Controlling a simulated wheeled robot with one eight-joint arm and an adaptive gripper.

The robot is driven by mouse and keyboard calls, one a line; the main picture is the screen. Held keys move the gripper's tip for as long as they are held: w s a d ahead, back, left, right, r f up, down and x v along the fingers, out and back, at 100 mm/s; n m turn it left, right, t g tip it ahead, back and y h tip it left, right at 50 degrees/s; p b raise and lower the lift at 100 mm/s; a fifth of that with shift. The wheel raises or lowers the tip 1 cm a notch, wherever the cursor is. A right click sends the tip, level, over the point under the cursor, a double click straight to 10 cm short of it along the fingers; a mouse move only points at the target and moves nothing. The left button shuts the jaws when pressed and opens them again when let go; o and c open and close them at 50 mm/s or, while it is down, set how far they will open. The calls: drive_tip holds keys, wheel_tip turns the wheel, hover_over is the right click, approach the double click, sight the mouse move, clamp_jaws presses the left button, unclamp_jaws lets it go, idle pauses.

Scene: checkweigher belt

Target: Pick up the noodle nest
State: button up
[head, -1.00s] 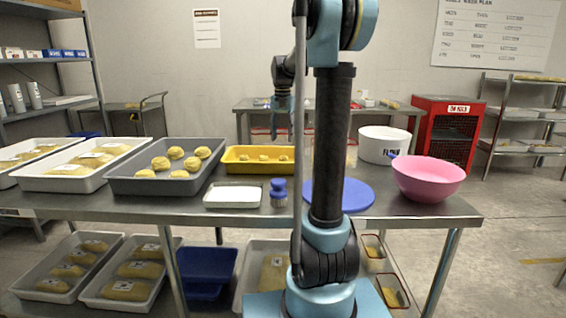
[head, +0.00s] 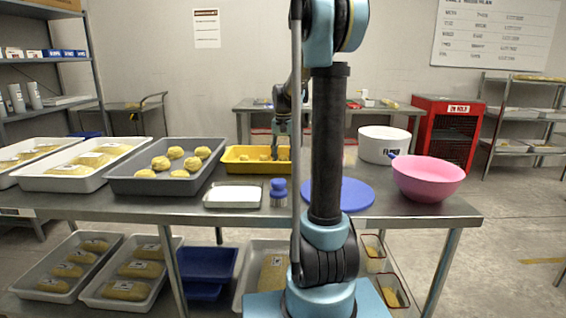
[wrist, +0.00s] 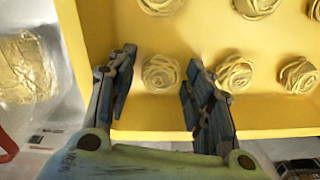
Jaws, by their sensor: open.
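The noodle nests are small yellow coils in a yellow tray (head: 232,168), whose wall also shows in the wrist view (wrist: 75,50). One noodle nest (wrist: 160,73) sits near the tray's near wall, between my open fingers, with a gap on each side. Another noodle nest (wrist: 236,73) lies just right of my right finger, and several more lie in the tray. My gripper (wrist: 160,62) is open and empty; in the head view, my gripper (head: 281,150) is over the right part of the yellow tray. Its exact height above the tray floor is hard to tell.
A grey tray (head: 127,186) with several yellow lumps stands left of the yellow tray. A white slab (head: 233,197), a blue-knobbed object (head: 279,188), a blue disc (head: 355,195), a pink bowl (head: 428,180) and a white tub (head: 384,147) share the steel table.

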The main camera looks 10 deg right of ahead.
sight(283, 156)
drive_tip(key=shift+c, duration=0.4)
drive_tip(key=c, duration=0.5)
wheel_tip(283, 156, up, 10)
drive_tip(key=shift+r, duration=0.1)
